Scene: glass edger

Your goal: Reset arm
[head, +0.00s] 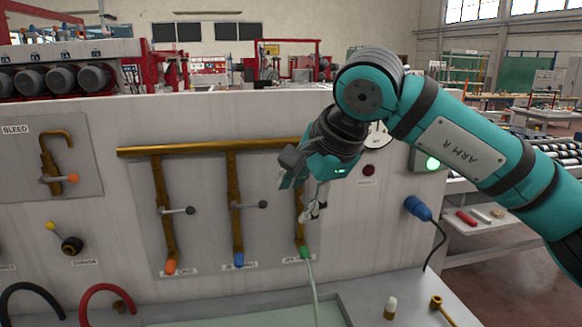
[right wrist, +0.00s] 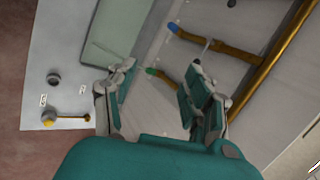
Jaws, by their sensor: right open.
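My right arm, marked ARM R, comes in from the right in the head view. Its right gripper (head: 300,198) is open and hangs before the panel, near the rightmost brass pipe (head: 301,229) with the green end. In the right wrist view the right gripper (right wrist: 158,92) shows two spread fingers, with nothing held between them. The pipe's green end (right wrist: 150,71) shows between and beyond the fingers. Part of this pipe is hidden behind the gripper. My left gripper is in neither view.
Two more brass pipes with levers, one orange-ended (head: 170,265) and one blue-ended (head: 238,259), stand to the left. A blue plug (head: 417,208) with a black cable is on the right.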

